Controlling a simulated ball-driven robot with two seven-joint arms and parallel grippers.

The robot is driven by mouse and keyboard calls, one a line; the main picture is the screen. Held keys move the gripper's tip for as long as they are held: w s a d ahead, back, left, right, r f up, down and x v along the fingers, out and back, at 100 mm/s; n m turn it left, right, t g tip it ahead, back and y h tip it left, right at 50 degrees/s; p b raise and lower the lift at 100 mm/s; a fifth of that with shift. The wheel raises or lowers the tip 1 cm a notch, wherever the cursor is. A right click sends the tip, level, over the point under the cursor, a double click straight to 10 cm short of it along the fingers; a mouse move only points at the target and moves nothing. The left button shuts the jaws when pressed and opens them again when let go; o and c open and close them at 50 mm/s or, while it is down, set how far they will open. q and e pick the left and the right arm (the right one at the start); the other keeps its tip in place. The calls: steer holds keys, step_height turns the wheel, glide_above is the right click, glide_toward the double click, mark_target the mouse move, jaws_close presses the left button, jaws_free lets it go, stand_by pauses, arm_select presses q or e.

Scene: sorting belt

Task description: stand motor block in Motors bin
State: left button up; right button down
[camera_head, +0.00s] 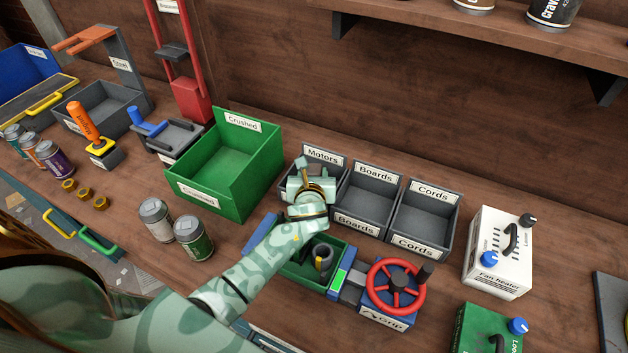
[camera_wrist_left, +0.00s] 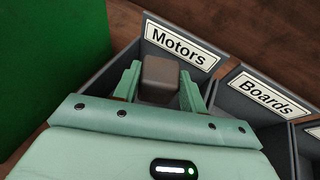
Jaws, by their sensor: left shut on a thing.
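The grey Motors bin (camera_head: 323,156) is the leftmost of a row of labelled bins; its back wall and label also show in the left wrist view (camera_wrist_left: 180,42). My left gripper (camera_head: 309,183) is over and partly within this bin and covers much of it. In the left wrist view my left gripper (camera_wrist_left: 160,88) is shut on the brownish-grey motor block (camera_wrist_left: 161,74), which sits between the two fingers in front of the Motors label. The block's underside is hidden, so I cannot tell whether it touches the bin floor. My right gripper is not in view.
The Boards bin (camera_head: 378,171) and Cords bin (camera_head: 432,190) stand to the right. A tall green Crushed bin (camera_head: 250,124) stands close on the left.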

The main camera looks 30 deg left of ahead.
arm_select(q)
steer(key=shift+f, duration=0.7)
steer(key=shift+w+r, duration=0.1)
steer(key=shift+r, duration=0.05)
steer(key=shift+f, duration=0.55)
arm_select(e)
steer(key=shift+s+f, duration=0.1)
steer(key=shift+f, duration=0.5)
arm_select(q)
steer(key=o, duration=1.2)
steer(key=shift+c, duration=0.2)
steer(key=shift+r, duration=0.4)
steer(key=p+v, duration=0.4)
steer(key=v, duration=0.8)
steer(key=shift+r, duration=0.2)
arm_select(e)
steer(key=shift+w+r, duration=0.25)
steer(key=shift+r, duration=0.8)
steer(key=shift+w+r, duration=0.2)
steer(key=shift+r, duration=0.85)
